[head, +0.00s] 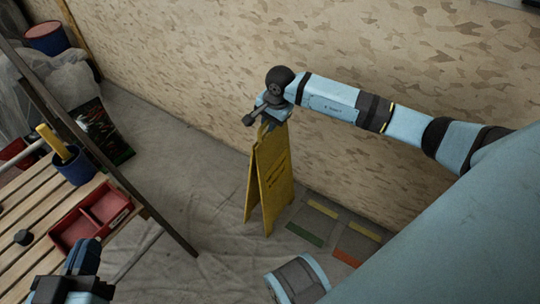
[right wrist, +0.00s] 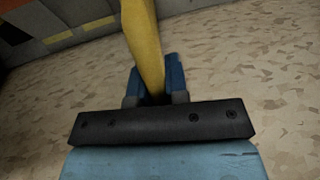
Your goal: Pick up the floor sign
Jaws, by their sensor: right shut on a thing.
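The yellow floor sign (head: 270,182) stands upright, or hangs upright, with its two panels spread a little, near the wall in the head view. My right gripper (head: 268,122) is at its top edge and is shut on it. In the right wrist view the yellow sign (right wrist: 144,45) runs between the blue fingers of the right gripper (right wrist: 154,82). I cannot tell whether the sign's lower edge touches the floor.
A slatted wooden table (head: 35,230) with a red divided tray (head: 92,217) and a blue cup (head: 75,168) is at the left. A patterned wall (head: 220,60) runs behind the sign. Coloured-edged panels (head: 312,225) lie right of the sign. Sheeted floor (head: 190,190) is clear left of it.

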